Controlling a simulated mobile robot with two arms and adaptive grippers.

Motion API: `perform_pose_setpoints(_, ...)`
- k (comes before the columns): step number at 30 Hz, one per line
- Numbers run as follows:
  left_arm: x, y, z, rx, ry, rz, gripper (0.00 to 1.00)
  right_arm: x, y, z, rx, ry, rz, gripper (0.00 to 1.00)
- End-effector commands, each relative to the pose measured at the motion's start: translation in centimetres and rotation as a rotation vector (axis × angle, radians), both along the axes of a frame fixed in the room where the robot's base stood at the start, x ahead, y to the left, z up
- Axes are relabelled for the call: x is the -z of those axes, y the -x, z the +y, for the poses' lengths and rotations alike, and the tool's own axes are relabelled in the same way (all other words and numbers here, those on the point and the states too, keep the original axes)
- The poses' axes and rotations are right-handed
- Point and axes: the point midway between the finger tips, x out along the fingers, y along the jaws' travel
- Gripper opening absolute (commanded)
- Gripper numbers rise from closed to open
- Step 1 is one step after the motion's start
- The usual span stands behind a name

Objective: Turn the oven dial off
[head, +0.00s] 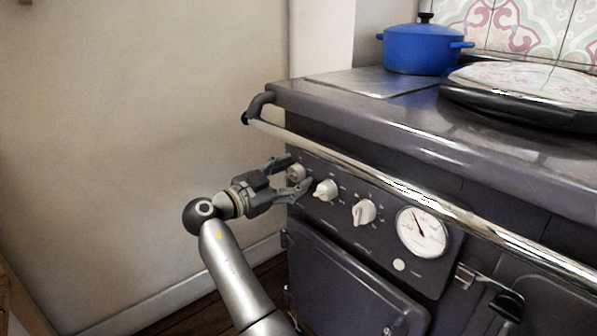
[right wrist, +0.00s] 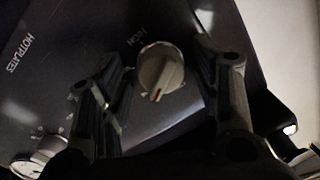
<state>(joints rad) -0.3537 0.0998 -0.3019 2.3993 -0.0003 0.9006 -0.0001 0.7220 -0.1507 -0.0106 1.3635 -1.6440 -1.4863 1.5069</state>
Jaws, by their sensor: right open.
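The oven's front panel carries three white dials in a row. The leftmost dial (head: 296,172) sits between the fingertips of my right gripper (head: 299,172). In the right wrist view this dial (right wrist: 160,72) is round and white with a raised ridge and a reddish line. My open right gripper (right wrist: 162,65) has one finger on each side of it, with gaps showing. I cannot tell whether either finger touches it. The middle dial (head: 326,190) and the right dial (head: 364,212) stand clear of the gripper. My left gripper is out of view.
A metal rail (head: 385,182) runs across the oven front, just above the dials. A round gauge (head: 422,232) is right of them. A blue pot (head: 415,48) and a round hotplate lid (head: 530,88) are on top. The wall (head: 140,130) at left leaves free room.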

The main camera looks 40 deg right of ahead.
Motion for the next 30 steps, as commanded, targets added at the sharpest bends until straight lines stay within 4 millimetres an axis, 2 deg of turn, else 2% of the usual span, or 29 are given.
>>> perform_pose_setpoints(7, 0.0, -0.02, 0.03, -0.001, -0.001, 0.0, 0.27, 0.03, -0.01, 0.04, 0.0, 0.0, 0.0, 0.56)
perform_pose_setpoints(18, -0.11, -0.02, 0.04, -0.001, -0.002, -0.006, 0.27, 0.0, 0.01, 0.01, 0.0, 0.0, 0.0, 0.11)
perform_pose_setpoints(30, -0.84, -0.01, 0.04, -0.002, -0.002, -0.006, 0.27, -0.21, 0.01, -0.01, 0.001, 0.008, 0.089, 0.11)
